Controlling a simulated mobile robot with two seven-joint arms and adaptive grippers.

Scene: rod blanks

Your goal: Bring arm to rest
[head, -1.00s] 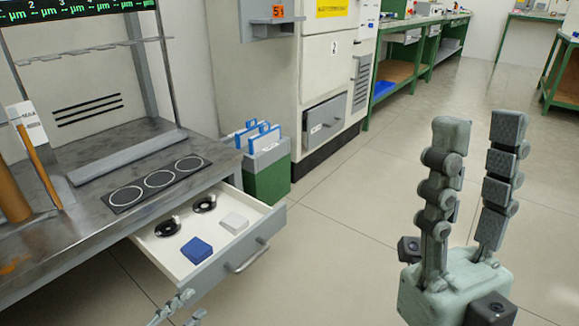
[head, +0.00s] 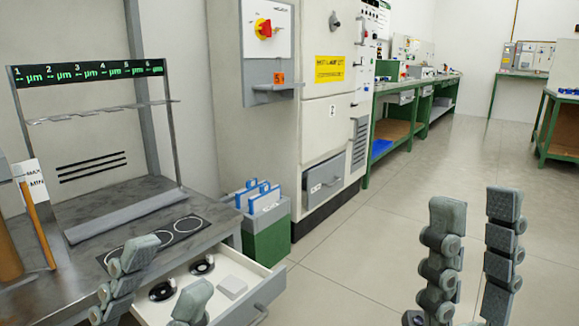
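My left gripper (head: 168,265) is in front of the open drawer (head: 262,298) at lower left. Its two fingers stand apart with nothing visible between them. My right gripper (head: 476,205) is upright over the floor at lower right, its fingers apart and empty. In the drawer are two black round pieces, one at the back (head: 202,265) and one nearer (head: 162,290), and a pale block (head: 232,287). The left gripper's fingers cover part of the drawer, and no blue block shows.
The grey workbench (head: 75,275) with a black three-ring mat (head: 185,232) is at left. A green bin (head: 265,232) with blue-handled items stands beside a tall cabinet (head: 325,120). Open floor (head: 380,220) lies in the middle and right.

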